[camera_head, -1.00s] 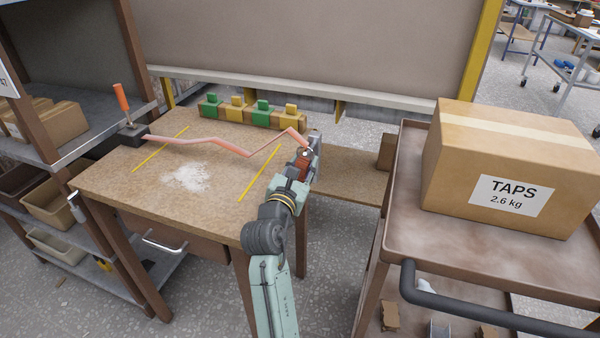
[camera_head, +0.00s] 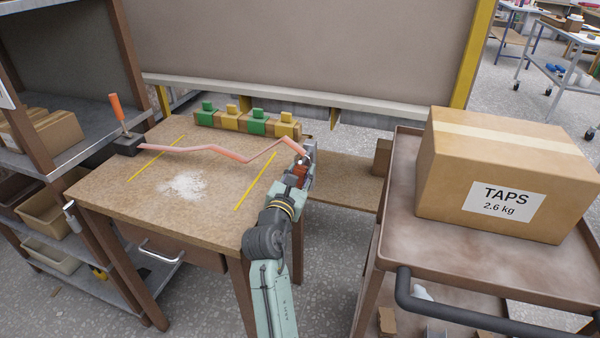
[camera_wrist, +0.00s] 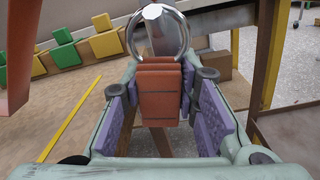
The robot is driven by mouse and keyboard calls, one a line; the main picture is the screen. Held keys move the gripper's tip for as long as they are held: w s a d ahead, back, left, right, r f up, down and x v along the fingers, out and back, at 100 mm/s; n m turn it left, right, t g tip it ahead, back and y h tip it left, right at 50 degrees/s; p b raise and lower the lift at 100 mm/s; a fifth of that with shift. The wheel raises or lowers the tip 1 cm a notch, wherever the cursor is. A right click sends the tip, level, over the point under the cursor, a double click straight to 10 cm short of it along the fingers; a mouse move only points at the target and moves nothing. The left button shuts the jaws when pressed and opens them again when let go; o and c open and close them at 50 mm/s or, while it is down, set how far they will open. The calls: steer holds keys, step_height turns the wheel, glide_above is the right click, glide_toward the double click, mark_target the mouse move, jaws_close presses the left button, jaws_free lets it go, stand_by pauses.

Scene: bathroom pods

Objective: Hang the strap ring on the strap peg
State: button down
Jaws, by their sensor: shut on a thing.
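The pink-red strap (camera_head: 205,149) runs in bends above the table from a dark block with an orange handle (camera_head: 116,107) at the left to my gripper (camera_head: 304,165). In the wrist view, my gripper (camera_wrist: 160,115) is shut on the strap's red-brown end tab (camera_wrist: 158,92), between purple pads. The silver strap ring (camera_wrist: 187,38) stands up just beyond the tab. A grey metal peg with a faceted end (camera_wrist: 153,13) shows within and over the ring's outline. I cannot tell whether the peg passes through the ring. The ring is too small to make out in the head view.
Green and yellow blocks (camera_head: 257,122) line the table's back edge. White powder (camera_head: 183,186) and yellow lines mark the tabletop (camera_head: 120,190). A cart (camera_head: 395,235) with a TAPS box (camera_head: 500,160) stands at the right, shelving at the left.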

steer(key=c, duration=1.2)
jaws_free()
